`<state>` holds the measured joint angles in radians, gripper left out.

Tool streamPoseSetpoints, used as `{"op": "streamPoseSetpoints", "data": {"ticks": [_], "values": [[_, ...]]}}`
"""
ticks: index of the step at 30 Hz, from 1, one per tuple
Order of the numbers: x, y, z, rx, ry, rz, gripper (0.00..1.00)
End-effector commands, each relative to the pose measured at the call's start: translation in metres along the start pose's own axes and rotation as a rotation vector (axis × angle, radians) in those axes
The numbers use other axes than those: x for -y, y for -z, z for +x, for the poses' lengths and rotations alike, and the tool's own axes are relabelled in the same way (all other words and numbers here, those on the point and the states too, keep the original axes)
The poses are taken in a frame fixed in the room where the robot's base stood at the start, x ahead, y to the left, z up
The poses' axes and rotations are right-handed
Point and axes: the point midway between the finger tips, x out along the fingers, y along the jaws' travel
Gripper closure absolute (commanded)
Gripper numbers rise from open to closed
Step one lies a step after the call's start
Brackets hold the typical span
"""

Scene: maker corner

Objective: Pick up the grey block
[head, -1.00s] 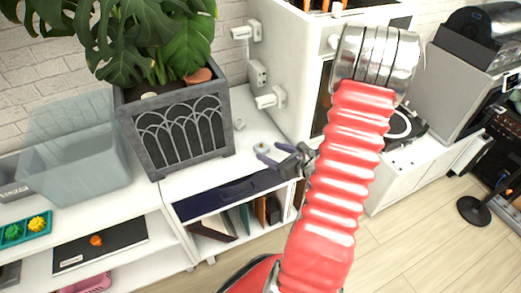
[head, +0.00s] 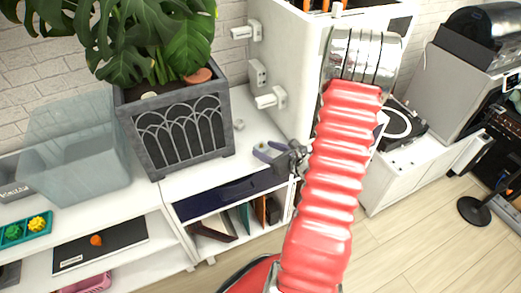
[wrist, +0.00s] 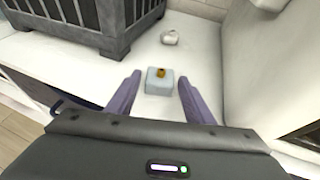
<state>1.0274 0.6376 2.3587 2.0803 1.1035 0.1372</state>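The grey block (wrist: 158,86) is a small pale blue-grey cube on the white cabinet top, with a small orange-brown piece on its top face. In the wrist view it sits between the two purple fingers of my gripper (wrist: 160,78), with a gap on each side. The fingers are spread and hold nothing. In the head view my gripper (head: 263,151) is at the cabinet's front part, and its fingers and wrist mostly hide the block. I cannot tell how far the fingertips are above the cabinet top.
A dark grey planter (head: 182,130) with a leafy plant stands left of my gripper. A small whitish object (wrist: 169,37) lies behind the block. A tall white cabinet (head: 285,70) rises close on the right. A translucent bin (head: 75,160) stands at far left.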

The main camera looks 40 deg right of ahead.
Motion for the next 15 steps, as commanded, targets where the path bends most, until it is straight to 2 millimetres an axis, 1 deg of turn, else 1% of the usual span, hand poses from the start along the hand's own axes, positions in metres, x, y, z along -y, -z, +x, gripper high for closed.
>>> {"op": "streamPoseSetpoints", "data": {"ticks": [1,12,15], "values": [[0.0000,0.0000,-0.0001,0.000,0.000,0.000,0.56],[0.0001,0.0000,-0.0001,0.000,0.000,0.000,0.82],[0.0002,-0.0001,-0.0001,0.000,0.000,0.000,0.87]]}}
